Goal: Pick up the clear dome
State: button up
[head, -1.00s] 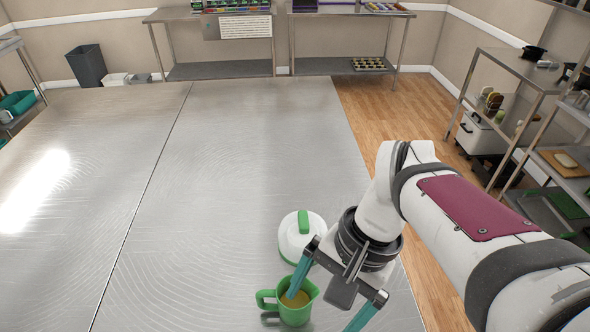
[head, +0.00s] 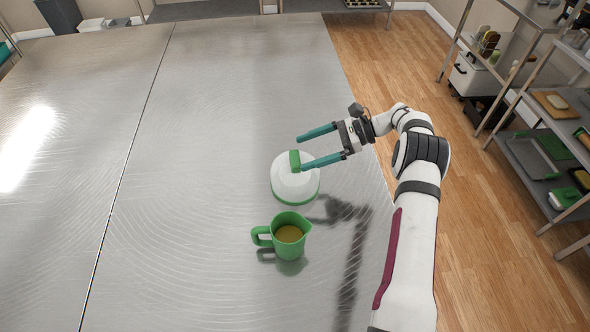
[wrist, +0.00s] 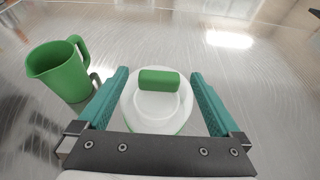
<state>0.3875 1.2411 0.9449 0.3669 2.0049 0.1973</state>
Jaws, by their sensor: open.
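The dome (head: 293,187) stands on the metal table (head: 215,110), with a pale, whitish body, a green rim and a green handle (head: 295,161) on top. My gripper (head: 302,153) is open, its two teal fingers apart, and reaches in from the right above the dome. In the wrist view the dome (wrist: 155,117) and its green handle (wrist: 159,80) show between the open fingers (wrist: 158,85). The fingers hold nothing. I cannot tell how high they are above the handle.
A green jug (head: 290,240) with yellowish-brown liquid stands on the table just in front of the dome; it also shows at the left in the wrist view (wrist: 60,72). The table to the left is clear. Shelves (head: 530,130) stand to the right beyond the wooden floor.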

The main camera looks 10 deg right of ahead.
aim_at(290, 160)
jog(key=x, duration=0.3)
jog(key=f+x, duration=0.1)
jog(key=x, duration=0.3)
jog(key=shift+f, duration=0.15)
jog(key=c, duration=1.3)
